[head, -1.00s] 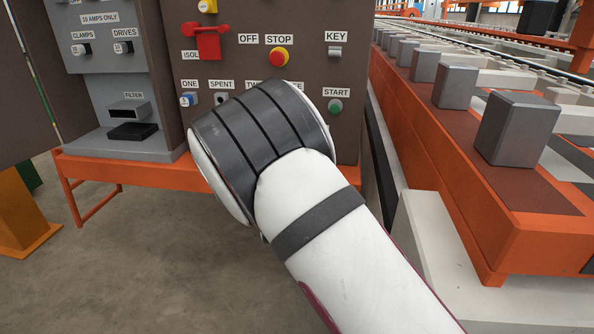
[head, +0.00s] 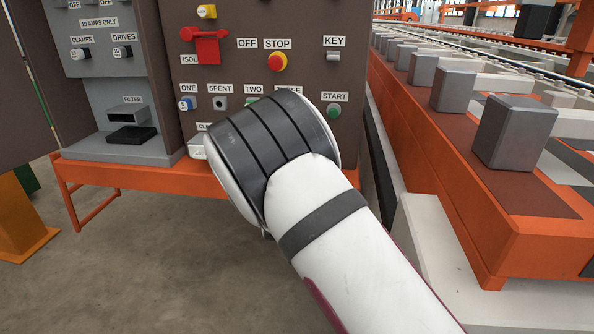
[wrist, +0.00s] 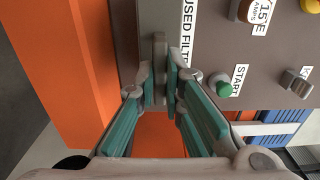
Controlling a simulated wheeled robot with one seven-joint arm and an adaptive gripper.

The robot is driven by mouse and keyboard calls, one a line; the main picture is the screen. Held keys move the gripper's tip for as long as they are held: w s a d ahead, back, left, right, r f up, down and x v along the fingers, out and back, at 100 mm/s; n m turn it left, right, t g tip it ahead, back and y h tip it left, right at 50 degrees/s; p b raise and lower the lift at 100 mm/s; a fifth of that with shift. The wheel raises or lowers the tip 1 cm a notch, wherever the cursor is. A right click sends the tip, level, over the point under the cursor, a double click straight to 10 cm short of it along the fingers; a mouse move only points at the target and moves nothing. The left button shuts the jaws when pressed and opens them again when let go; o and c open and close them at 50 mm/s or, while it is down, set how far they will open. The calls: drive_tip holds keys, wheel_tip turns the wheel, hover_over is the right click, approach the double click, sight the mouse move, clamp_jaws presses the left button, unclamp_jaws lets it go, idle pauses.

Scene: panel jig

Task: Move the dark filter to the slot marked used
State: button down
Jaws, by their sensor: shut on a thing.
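My gripper (wrist: 160,88) is shut on a thin grey-brown piece (wrist: 160,55), seen edge-on between the fingertips in the wrist view. It looks like the dark filter, though most of it is hidden by the fingers. The pale grey strip lettered "USED FILT…" (wrist: 188,35) lies just right of the fingertips. I cannot tell whether the held piece touches the slot there. In the head view my arm hides the gripper and this slot. The slot marked FILTER (head: 127,115) shows a dark opening, with a flat black slab (head: 131,135) below it.
The panel carries the green START button (head: 334,111), a red and yellow STOP button (head: 278,62) and a KEY switch (head: 333,56). A pale box (head: 197,147) shows partly behind my arm. An orange conveyor frame (head: 440,170) with grey blocks stands at the right.

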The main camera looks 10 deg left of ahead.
drive_tip(key=shift+w, duration=0.7)
drive_tip(key=c, duration=1.6)
unclamp_jaws()
drive_tip(key=s, duration=1.2)
drive_tip(key=shift+a, duration=0.15)
